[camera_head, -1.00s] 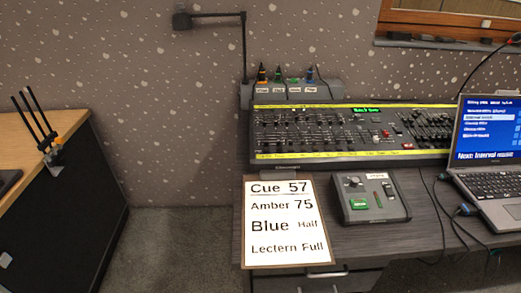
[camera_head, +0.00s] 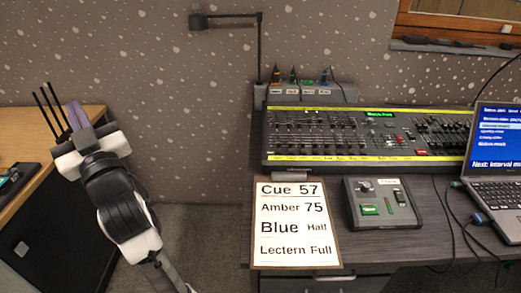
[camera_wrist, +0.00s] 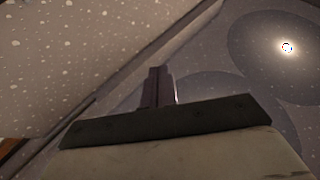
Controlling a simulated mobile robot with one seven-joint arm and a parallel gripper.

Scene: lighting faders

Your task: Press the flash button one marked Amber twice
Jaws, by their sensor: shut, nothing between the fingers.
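The lighting console (camera_head: 275,140) lies on the dark desk, with rows of faders and small buttons along a yellow label strip. The button marked Amber cannot be picked out, as the labels are too small to read. A cue sheet (camera_head: 258,225) in front of the console reads "Cue 57, Amber 75, Blue Half, Lectern Full". My gripper (camera_head: 77,115) is raised at the far left, well away from the console. Its fingers also show in the wrist view (camera_wrist: 157,86), together and empty, pointing up towards the ceiling. The console is out of the wrist view.
A small grey box (camera_head: 382,218) with a knob and green button sits right of the cue sheet. A laptop (camera_head: 496,145) and loose cables stand at the right. A wooden-topped side table (camera_head: 30,140) stands behind my arm.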

